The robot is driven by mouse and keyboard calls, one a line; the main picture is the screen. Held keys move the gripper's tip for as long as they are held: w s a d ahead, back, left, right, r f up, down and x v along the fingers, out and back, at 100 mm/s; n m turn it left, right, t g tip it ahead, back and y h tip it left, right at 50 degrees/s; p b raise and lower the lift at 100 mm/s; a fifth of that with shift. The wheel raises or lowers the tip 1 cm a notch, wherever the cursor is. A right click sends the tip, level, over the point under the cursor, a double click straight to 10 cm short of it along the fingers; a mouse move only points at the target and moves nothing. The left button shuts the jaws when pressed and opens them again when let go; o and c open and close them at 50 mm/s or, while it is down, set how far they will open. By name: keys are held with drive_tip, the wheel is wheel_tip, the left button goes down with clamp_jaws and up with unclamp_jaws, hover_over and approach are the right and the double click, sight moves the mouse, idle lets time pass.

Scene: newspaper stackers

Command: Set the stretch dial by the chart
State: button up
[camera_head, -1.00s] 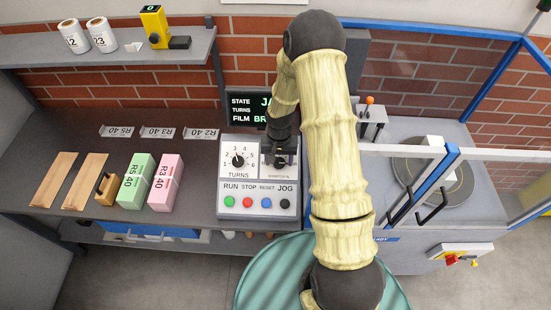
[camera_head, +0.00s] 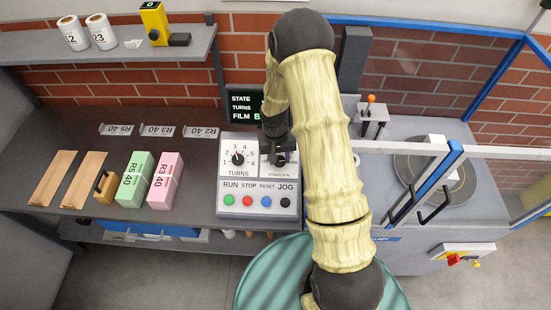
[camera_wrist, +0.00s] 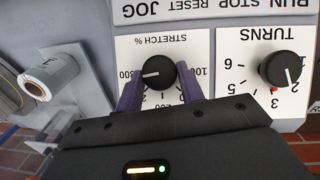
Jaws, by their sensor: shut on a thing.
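The stretch dial (camera_wrist: 160,73) is a black round knob on a white panel marked STRETCH %, seen upside down in the wrist view. My gripper (camera_wrist: 160,90) has a purple finger on each side of the knob and is shut on it. The knob's white line points left in that view, toward the 300 mark. The 100 mark is on the opposite side; the lower marks are partly hidden by my gripper. In the head view my arm largely covers the stretch dial on the control box (camera_head: 258,205). No readable chart is in view.
The turns dial (camera_wrist: 280,69) sits beside the stretch dial. RUN, STOP, RESET and JOG buttons line the box front. A display (camera_head: 243,108) stands behind, partly covered by my arm. Green (camera_head: 134,180) and pink (camera_head: 165,182) boxes stand left. The turntable (camera_head: 435,175) is right.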

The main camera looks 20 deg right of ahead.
drive_tip(key=n+h+b, duration=0.1)
drive_tip(key=n, duration=0.1)
drive_tip(key=n+h+b, duration=0.1)
drive_tip(key=n+b, duration=0.1)
drive_tip(key=shift+a+f+n+h, duration=0.2)
drive_tip(key=shift+a+n+h, duration=0.1)
drive_tip(key=shift+a, duration=0.05)
drive_tip(key=n+h+b, duration=0.1)
drive_tip(key=n+b, duration=0.2)
drive_tip(key=shift+w+a+t+h, duration=0.15)
drive_tip(key=shift+t+h, duration=0.25)
drive_tip(key=shift+a+f+n+t+h+b, duration=0.1)
drive_tip(key=shift+a+n+t+h+b, duration=0.15)
drive_tip(key=shift+n+b, duration=0.7)
drive_tip(key=n+b, duration=0.1)
drive_tip(key=n+h+b, duration=0.1)
drive_tip(key=n+t+b, duration=0.1)
drive_tip(key=shift+s+d, duration=0.25)
drive_tip(key=shift+s, duration=0.05)
drive_tip(key=shift+n+t+h+b, duration=0.45)
drive_tip(key=shift+n+b, duration=0.25)
drive_tip(key=shift+n, duration=0.05)
drive_tip(key=shift+r+n, duration=0.2)
drive_tip(key=shift+n, duration=0.1)
drive_tip(key=shift+r, duration=0.1)
drive_tip(key=o, duration=1)
drive_tip(key=shift+d, duration=0.1)
drive_tip(key=shift+c, duration=0.2)
